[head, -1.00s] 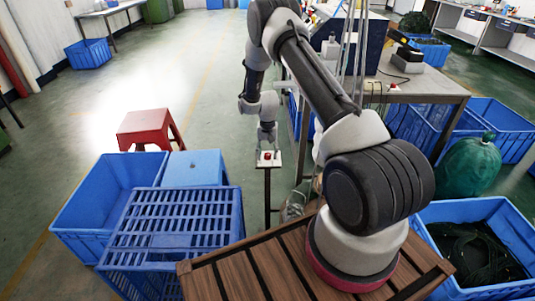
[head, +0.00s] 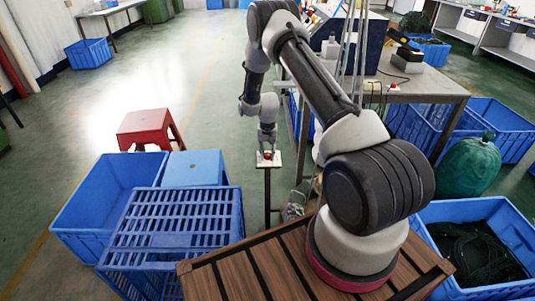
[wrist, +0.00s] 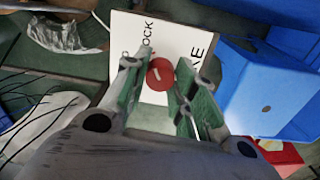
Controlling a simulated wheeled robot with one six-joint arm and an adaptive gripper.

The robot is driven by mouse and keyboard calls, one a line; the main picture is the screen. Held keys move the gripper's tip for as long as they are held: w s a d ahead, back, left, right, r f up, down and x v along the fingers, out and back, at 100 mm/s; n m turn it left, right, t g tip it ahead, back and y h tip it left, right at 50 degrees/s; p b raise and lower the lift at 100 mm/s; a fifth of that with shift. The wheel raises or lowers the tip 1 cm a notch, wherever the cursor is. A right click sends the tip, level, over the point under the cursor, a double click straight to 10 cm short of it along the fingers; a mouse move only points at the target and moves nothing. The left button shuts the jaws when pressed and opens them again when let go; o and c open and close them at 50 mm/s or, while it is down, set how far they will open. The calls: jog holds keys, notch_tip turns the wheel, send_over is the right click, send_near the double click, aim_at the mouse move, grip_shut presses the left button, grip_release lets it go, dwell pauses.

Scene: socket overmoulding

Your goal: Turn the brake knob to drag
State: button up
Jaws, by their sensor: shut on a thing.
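The brake knob (wrist: 160,75) is a round red knob with a pale mark on its face, set on a white plate (wrist: 140,30) with black lettering. In the head view the knob (head: 267,155) shows small on the plate (head: 277,159), which tops a thin dark post. My gripper (wrist: 159,84) is above the plate with its green-padded fingers on either side of the knob, shut on it. My gripper also shows in the head view (head: 267,148), pointing down.
A blue slatted crate (head: 170,225), a blue open bin (head: 85,210) and a red stool (head: 150,128) stand left of the post. A metal table (head: 420,85) with equipment stands to the right. Open green floor (head: 200,90) lies behind the post.

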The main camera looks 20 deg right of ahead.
aim_at(268, 154)
jog(key=n, duration=1.1)
dwell(0.6)
jog(key=o, duration=1.1)
jog(key=shift+c, duration=0.2)
notch_tip(268, 154, up, 12)
